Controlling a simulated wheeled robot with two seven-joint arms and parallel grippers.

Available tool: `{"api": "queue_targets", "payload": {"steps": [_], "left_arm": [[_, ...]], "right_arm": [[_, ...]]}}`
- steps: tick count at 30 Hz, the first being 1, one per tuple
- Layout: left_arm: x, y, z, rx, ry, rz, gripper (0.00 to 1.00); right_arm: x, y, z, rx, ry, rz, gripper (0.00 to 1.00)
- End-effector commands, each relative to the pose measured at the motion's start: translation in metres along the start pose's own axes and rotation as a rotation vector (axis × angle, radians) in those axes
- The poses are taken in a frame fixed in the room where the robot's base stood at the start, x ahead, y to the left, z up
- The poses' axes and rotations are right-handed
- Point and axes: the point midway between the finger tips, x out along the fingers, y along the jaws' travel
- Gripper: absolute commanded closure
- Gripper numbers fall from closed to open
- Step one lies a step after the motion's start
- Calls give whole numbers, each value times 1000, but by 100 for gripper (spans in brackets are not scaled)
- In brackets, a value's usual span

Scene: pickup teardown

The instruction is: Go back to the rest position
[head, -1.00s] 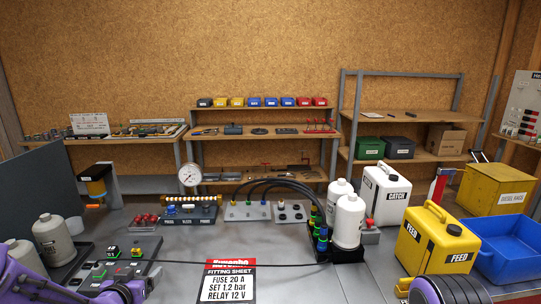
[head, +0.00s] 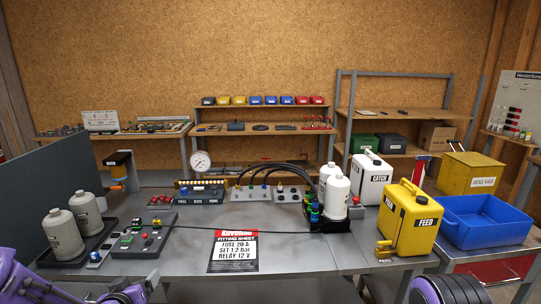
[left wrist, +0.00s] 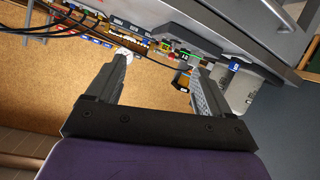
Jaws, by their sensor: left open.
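My left arm is purple and comes in at the bottom left of the head view, with its gripper (head: 128,294) low in front of the table's near edge. In the left wrist view the two dark fingers (left wrist: 162,85) stand wide apart with nothing between them. The grey metal table (head: 300,262) lies ahead, with its fitting sheet (head: 233,250) lying flat near the front edge. A purple and black part of my right arm shows at the bottom right of the head view; its gripper is out of view.
A yellow FEED can (head: 409,222), a white CATCH can (head: 370,182) and a blue bin (head: 487,222) stand at the right. A dark panel (head: 35,205) borders the left side. Shelves line the back wall.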

Motion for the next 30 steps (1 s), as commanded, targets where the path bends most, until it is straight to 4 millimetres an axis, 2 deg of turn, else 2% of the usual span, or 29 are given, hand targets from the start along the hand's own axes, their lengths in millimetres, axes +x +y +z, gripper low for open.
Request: {"api": "queue_targets", "payload": {"steps": [8,13,16,20,21,24,27,30], "left_arm": [[-13,-14,67,-123,-86,-81,19],[-30,-28,129,-179,-173,-156,19],[-47,-40,179,-203,-245,-218,19],[-86,-63,262,-208,-377,-324,19],[-102,-71,288,-199,-423,-359,19],[-143,-89,344,-154,-540,-427,19],[-177,-100,385,-100,-646,-460,19],[-198,-107,410,-65,-712,-471,19]], "right_arm": [[9,-1,4,0,0,0,57],[16,-1,7,0,0,0,57],[24,-2,10,0,0,0,57],[36,-3,15,0,0,0,57],[40,-4,17,0,0,0,57],[50,-4,21,0,0,0,57],[56,-5,23,0,0,0,57],[60,-5,25,0,0,0,57]]}}
